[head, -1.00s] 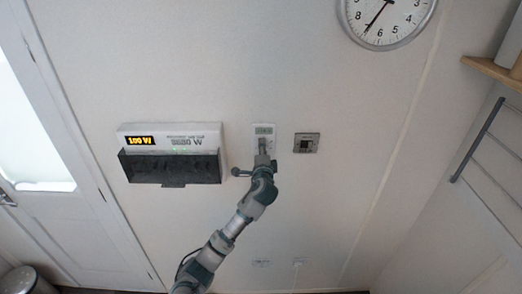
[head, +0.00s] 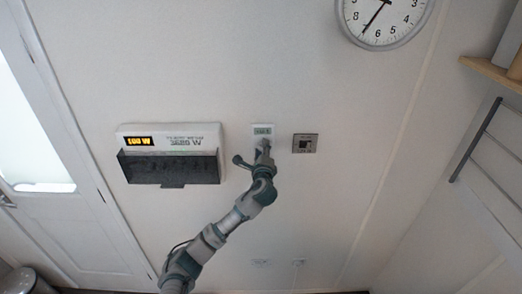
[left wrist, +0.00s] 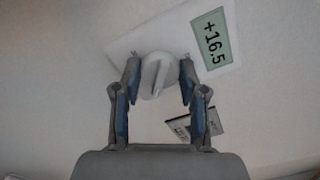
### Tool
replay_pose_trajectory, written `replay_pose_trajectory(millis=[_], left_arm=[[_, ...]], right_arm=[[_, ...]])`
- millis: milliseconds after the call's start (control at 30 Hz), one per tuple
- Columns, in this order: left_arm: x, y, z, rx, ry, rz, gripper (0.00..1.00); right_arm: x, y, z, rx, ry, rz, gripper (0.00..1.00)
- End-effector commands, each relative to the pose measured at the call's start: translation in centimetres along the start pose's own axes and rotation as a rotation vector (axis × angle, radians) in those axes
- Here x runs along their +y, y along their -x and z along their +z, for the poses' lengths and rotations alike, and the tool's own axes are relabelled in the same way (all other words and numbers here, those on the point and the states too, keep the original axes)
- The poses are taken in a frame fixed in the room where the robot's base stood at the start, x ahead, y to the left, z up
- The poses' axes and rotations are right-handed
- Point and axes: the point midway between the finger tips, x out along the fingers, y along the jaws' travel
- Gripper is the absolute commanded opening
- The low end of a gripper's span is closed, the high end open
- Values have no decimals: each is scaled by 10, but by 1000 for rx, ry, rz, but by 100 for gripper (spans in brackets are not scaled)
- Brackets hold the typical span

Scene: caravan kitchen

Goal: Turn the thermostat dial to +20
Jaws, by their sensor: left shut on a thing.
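The thermostat (head: 263,130) is a small white unit on the wall, with a green display that reads +16.5 in the left wrist view (left wrist: 212,38). Its white dial (left wrist: 156,75) sits between the two fingers of my left gripper (left wrist: 158,80) and is tilted in that view. My left gripper (head: 263,150) is shut on the dial. In the head view the gripper hides the dial and the lower part of the thermostat. My right gripper is not in view.
A grey wall switch (head: 305,143) is close on the right. A clock (head: 382,16) hangs at upper right.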

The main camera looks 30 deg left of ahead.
Motion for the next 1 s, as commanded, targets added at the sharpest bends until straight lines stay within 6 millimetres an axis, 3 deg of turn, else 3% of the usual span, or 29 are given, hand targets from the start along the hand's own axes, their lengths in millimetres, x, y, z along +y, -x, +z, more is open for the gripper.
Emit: replay_pose_trajectory(millis=[33, 400, 433, 500, 533, 867, 1000], left_arm=[[6, 1, -8, 13, -8, 11, 7], [8, 0, -8, 14, -11, 14, 7], [9, 0, -8, 14, -11, 14, 47], [8, 0, -6, 12, -10, 14, 64], [8, 0, -6, 11, -10, 13, 68], [6, 1, 0, 5, -6, 7, 68], [5, 18, -1, 7, -6, 5, 68]], right_arm=[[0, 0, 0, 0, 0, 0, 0], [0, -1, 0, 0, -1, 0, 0], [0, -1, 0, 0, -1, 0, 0], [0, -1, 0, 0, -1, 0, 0], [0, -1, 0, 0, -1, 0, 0], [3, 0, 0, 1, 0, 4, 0], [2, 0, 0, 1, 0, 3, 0]])
